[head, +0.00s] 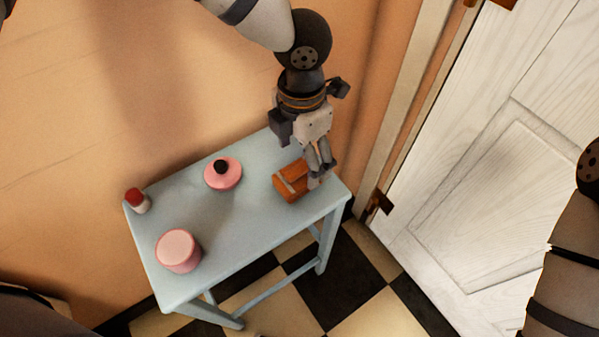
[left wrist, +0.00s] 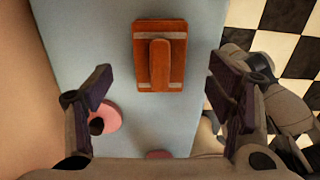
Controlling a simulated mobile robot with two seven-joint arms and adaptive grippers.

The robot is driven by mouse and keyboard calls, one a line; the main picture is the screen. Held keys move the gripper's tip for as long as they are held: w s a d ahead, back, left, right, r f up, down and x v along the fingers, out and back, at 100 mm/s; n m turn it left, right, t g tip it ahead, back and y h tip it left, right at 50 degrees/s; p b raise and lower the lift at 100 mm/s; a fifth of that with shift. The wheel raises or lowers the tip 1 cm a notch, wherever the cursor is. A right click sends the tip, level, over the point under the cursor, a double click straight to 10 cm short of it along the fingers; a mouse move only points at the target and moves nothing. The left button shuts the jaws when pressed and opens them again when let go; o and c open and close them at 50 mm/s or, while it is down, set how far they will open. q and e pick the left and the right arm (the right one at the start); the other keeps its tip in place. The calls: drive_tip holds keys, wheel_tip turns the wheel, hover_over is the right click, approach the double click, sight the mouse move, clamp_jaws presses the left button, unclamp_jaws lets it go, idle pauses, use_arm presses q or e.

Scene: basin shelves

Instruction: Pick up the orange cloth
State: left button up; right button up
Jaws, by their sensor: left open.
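An orange-brown object (head: 291,184) lies on the right end of the pale blue table (head: 255,228). It looks like a stiff block with a raised bar on top and pale strips, and I cannot tell that it is cloth. In the left wrist view this orange object (left wrist: 143,55) is at the top middle, whole and unheld. My left gripper (head: 320,181) points down over its right side in the head view, hiding part of it. In the left wrist view the gripper's fingers (left wrist: 158,88) are wide apart, with nothing between them gripped. My right gripper is out of view.
On the table are a pink round pot with a black knob (head: 224,178), a pink cylinder (head: 178,251) and a small red-capped bottle (head: 137,200). An orange wall stands behind, and a white door (head: 500,180) is at the right. The table's front middle is clear.

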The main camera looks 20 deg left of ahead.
sight(299, 167)
use_arm(q)
drive_tip(key=f, duration=0.5)
drive_tip(key=shift+s+a, duration=0.15)
drive_tip(key=shift+s, duration=0.05)
drive_tip(key=shift+r, duration=0.1)
drive_tip(key=c, duration=1)
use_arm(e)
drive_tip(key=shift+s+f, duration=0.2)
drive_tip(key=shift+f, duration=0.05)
use_arm(q)
drive_tip(key=shift+c, duration=0.2)
wheel_tip(299, 167, up, 3)
drive_tip(key=shift+w+r, duration=0.1)
drive_tip(key=shift+r, duration=0.05)
drive_tip(key=s+d+r+p, duration=0.3)
drive_tip(key=s+d+r, duration=0.5)
drive_tip(key=s, duration=0.3)
drive_tip(key=shift+s+r, duration=0.4)
drive_tip(key=shift+r, duration=0.45)
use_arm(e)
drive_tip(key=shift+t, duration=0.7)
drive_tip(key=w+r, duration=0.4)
